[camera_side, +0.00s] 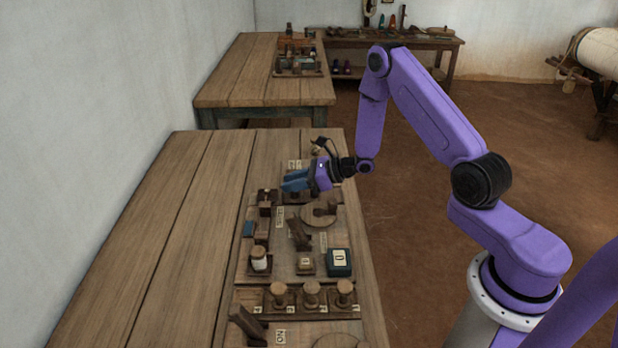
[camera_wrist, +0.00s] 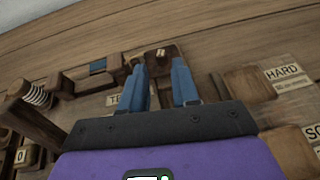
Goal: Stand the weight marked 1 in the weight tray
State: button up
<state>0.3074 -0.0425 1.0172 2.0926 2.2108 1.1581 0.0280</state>
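My gripper (camera_side: 284,182) is above the far part of the board on the near table, its blue fingers pointing left. In the wrist view its fingers (camera_wrist: 158,72) are apart, with a clear gap between them. A dark wooden block (camera_wrist: 164,64) with a small pale mark shows just beyond the fingertips; I cannot read the mark or tell whether they touch it. A wooden tray (camera_side: 295,314) at the near end holds several round-topped wooden weights (camera_side: 311,294) standing upright. Small number tags sit along its front; I cannot surely tell which weight is marked 1.
The table's left half (camera_side: 165,250) is bare. A HARD label (camera_wrist: 286,74) shows in the wrist view.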

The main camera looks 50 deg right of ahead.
jog(key=v, duration=0.5)
jog(key=s+a+r+n+g+y, duration=0.2)
jog(key=s+a+r+n+g, duration=0.35)
jog(key=s+a+n, duration=0.3)
jog(key=s+a+r+n+g+y, duration=0.2)
jog(key=s+a+r+n+g, duration=0.2)
jog(key=s+a+n+g, duration=0.4)
jog(key=s+r+n+g+h, duration=0.2)
jog(key=s+n+g+h, duration=0.3)
jog(key=s+n, duration=0.7)
jog(key=s+d+r+n+t+h, duration=0.3)
jog(key=s+d+n+t+h, duration=0.3)
jog(key=n, duration=0.6)
jog(key=shift+s+d+n+t+h, duration=0.35)
jog(key=shift+s+d+t, duration=0.3)
jog(key=shift+d+t, duration=0.3)
